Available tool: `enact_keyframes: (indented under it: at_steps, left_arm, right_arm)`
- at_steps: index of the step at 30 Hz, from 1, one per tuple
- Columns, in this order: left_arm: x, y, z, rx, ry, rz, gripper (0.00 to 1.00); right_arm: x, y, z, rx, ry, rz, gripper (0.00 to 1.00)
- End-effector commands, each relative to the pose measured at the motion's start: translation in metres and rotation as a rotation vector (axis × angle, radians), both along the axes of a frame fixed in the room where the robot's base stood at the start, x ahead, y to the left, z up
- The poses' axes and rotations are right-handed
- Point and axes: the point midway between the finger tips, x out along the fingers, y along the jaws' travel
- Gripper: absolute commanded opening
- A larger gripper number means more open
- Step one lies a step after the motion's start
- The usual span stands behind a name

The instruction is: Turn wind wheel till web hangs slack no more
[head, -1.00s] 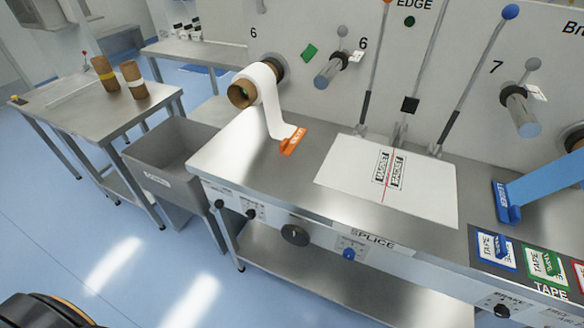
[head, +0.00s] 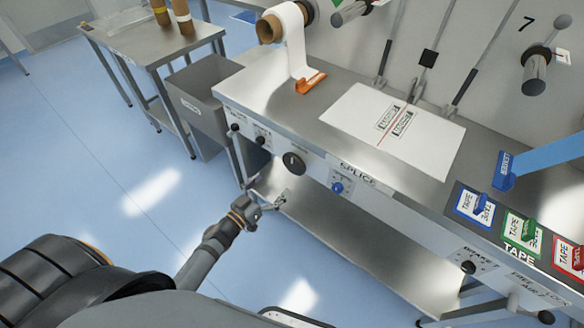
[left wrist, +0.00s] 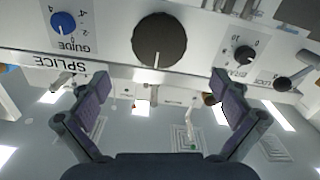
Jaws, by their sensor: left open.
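A dark round knob with a white pointer line (head: 293,163), which may be the wind wheel, sits on the bench's front panel. In the left wrist view the knob (left wrist: 160,40) is large, between and beyond the fingertips. My left gripper (head: 282,199) is open and empty, below and in front of the panel, apart from the knob; its two fingers show in the left wrist view (left wrist: 161,84). A white web (head: 294,40) runs from the roll (head: 269,29) down to an orange clamp (head: 310,82). My right gripper is not in view.
A blue guide knob (head: 337,188) and small black knobs (head: 260,140) flank the dark knob. A white splice sheet (head: 400,130) lies on the bench. A lower shelf (head: 350,235) is under the panel. A grey bin (head: 203,100) stands left.

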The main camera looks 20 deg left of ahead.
Motion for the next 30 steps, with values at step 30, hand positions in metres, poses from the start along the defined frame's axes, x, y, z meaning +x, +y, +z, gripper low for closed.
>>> enact_keyframes:
  at_steps: [30]
  left_arm:
    - [0.092,-0.033,0.0,-0.001,0.001,0.003,0.8]
  right_arm:
    - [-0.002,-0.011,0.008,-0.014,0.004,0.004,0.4]
